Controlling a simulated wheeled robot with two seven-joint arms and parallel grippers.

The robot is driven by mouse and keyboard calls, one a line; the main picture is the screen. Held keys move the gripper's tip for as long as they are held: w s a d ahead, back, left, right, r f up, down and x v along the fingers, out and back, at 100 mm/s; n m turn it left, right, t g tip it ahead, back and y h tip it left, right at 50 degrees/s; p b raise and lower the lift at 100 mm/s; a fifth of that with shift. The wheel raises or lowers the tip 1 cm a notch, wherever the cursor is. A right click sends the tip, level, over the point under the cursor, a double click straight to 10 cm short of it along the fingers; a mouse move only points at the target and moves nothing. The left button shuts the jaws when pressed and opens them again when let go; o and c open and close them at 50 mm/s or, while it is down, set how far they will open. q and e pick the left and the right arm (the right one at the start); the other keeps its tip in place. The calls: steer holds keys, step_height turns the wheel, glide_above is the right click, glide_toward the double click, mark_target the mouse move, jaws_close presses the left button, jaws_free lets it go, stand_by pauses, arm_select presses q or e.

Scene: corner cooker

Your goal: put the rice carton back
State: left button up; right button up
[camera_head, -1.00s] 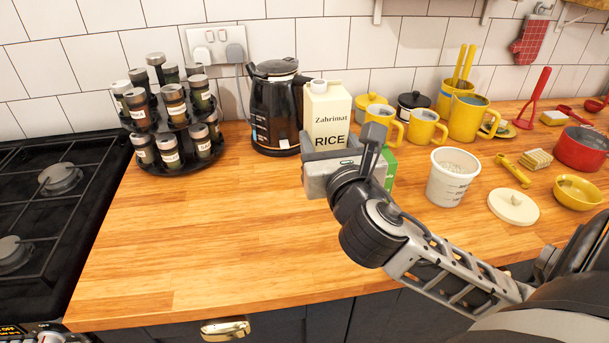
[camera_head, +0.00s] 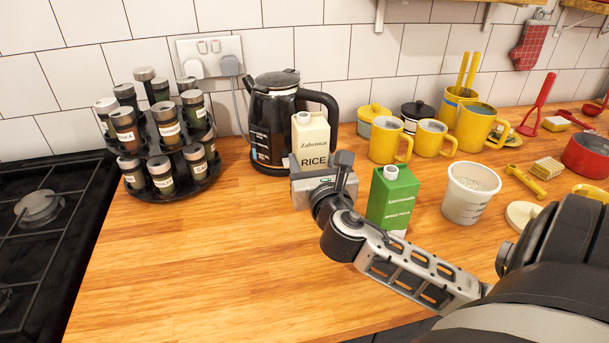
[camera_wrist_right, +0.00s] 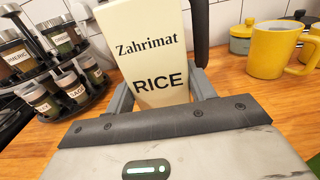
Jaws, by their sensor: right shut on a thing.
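The rice carton (camera_head: 313,142) is a cream box with a white cap and the word RICE. In the head view it is upright in front of the black kettle. My right gripper (camera_head: 318,168) is shut on its lower part, its fingers on either side of the carton. In the right wrist view the carton (camera_wrist_right: 152,60) fills the middle between the two fingers (camera_wrist_right: 160,95). The gripper hides its base, so I cannot tell whether it touches the counter. My left gripper is not in view.
The kettle (camera_head: 270,125) stands close behind the carton. A green carton (camera_head: 392,198) stands to the right, near my arm. A spice rack (camera_head: 175,185) is at left, yellow mugs (camera_head: 386,142) and a white tub (camera_head: 466,200) at right. The front-left counter (camera_head: 200,265) is clear.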

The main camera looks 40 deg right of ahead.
steer(key=f+b, duration=0.3)
steer(key=b, duration=0.1)
steer(key=shift+w+d+f, duration=0.1)
steer(key=shift+w+f, duration=0.15)
steer(key=shift+f, duration=0.05)
steer(key=shift+r, duration=0.1)
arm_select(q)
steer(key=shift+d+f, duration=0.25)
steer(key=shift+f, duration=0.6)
arm_select(e)
steer(key=o, duration=1.3)
steer(key=shift+f, duration=0.25)
steer(key=shift+c, duration=0.2)
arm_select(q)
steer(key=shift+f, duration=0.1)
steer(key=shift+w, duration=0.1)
